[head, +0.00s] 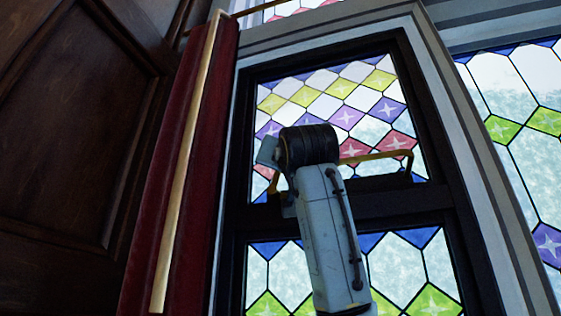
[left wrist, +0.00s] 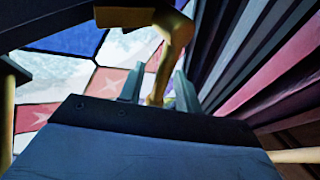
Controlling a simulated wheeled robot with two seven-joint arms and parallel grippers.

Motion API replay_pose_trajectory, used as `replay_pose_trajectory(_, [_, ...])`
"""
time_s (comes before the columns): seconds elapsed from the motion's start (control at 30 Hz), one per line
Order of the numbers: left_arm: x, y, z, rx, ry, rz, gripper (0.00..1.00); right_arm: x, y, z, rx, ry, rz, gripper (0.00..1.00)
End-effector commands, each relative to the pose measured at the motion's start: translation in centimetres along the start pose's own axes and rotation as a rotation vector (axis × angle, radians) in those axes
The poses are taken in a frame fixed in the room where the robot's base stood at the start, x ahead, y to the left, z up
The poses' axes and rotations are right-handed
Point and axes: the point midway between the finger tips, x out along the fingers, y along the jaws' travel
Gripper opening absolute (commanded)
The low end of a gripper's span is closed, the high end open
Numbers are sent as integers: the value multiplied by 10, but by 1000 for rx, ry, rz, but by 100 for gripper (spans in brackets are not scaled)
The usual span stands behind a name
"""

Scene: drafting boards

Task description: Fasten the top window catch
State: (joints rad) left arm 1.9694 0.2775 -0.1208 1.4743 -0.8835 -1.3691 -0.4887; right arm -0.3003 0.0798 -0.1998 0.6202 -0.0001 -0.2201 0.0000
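A tall dark-framed stained-glass window (head: 398,85) fills the middle of the head view. A bent brass bar (head: 378,156) runs across it just above the dark middle rail (head: 405,198); my arm covers its middle. I cannot tell whether this bar is the catch itself; no separate catch can be made out. In the left wrist view, a curved brass piece (left wrist: 172,45) comes down between the fingers of my left gripper (left wrist: 160,82). The fingers stand apart on either side of it, with gaps showing; contact is not clear. My right gripper is not in view.
A red curtain or panel with a gold edge strip (head: 187,160) stands left of the window. Dark wood panelling (head: 70,120) lies further left. Another stained-glass pane (head: 515,130) is at the right, beyond the pale moulded frame (head: 480,150).

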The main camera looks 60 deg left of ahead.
Motion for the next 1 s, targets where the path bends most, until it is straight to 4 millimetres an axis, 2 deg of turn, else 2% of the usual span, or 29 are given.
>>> replay_pose_trajectory(0.13, [0,0,0,0,0,0,34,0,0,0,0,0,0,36])
replay_pose_trajectory(0.4, [0,0,0,0,0,1,0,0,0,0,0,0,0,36])
replay_pose_trajectory(0.77, [-1,0,1,7,3,0,0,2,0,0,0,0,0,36])
replay_pose_trajectory(1.0, [-2,-7,6,74,43,-5,0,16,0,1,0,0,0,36])
